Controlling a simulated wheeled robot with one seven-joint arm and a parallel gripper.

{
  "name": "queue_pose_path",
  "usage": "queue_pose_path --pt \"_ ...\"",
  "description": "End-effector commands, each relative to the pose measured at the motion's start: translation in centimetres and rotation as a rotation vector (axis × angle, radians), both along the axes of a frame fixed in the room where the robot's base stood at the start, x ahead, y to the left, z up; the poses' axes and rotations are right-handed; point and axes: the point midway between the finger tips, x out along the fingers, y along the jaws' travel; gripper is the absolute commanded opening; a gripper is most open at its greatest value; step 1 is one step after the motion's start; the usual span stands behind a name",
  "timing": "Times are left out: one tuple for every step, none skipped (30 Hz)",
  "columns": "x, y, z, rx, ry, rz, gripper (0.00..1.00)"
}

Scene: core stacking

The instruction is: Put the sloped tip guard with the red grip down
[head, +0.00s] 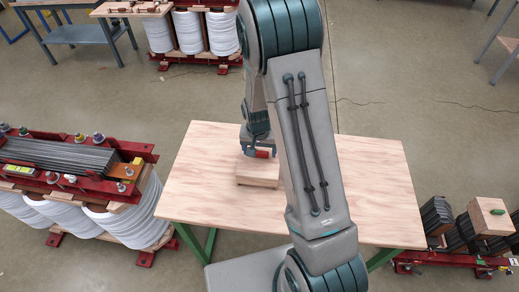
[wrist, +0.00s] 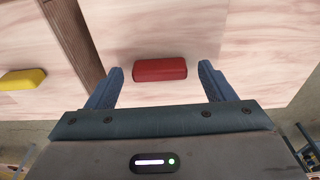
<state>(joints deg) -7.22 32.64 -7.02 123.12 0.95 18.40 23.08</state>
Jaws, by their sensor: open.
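The sloped tip guard (head: 258,174) is a pale wooden block resting on the wooden table (head: 205,180). Its red grip (head: 263,154) is on top, just under my gripper (head: 258,146). In the wrist view the red grip (wrist: 160,69) lies between the fingertips of my gripper (wrist: 161,78), with a gap on each side. The fingers are open and hold nothing. The guard's pale wood top (wrist: 150,35) spreads around the grip. My arm hides part of the table in the head view.
A yellow grip (wrist: 22,79) sits on pale wood at the left of the wrist view, past a brown strip (wrist: 72,40). A transformer core with white coils (head: 125,220) stands left of the table. A wooden block with a green grip (head: 490,214) is at right. The table's left side is clear.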

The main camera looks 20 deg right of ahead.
Motion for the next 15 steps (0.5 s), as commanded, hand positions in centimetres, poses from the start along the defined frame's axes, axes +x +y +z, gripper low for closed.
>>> queue_pose_path --pt "0.0 0.0 0.5 0.0 -0.002 0.0 0.76" --pt "0.0 0.1 0.8 0.001 -0.004 0.0 0.76" --pt "0.0 0.1 1.3 0.0 -0.005 0.001 0.76" --pt "-0.1 0.1 1.7 0.0 -0.004 0.001 0.76" --pt "-0.1 0.2 2.1 0.001 -0.006 0.001 0.76" --pt "-0.2 0.2 2.8 0.001 -0.006 0.001 0.76" --pt "-0.3 0.2 3.3 0.001 -0.006 0.0 0.76" --pt "-0.3 0.3 3.9 0.0 -0.007 0.0 0.76" --pt "-0.4 0.3 4.7 0.0 -0.007 0.0 0.76" --pt "-0.4 0.3 5.2 0.0 -0.007 0.0 0.76" --pt "-0.5 0.4 5.8 0.0 -0.007 0.0 0.76" --pt "-0.6 0.4 6.5 0.001 -0.006 0.001 0.76" --pt "-0.6 0.5 7.1 0.0 -0.007 0.001 0.76" --pt "-0.7 0.5 7.6 0.001 -0.006 0.001 0.76" --pt "-0.8 0.5 8.3 0.0 -0.007 0.001 0.76"
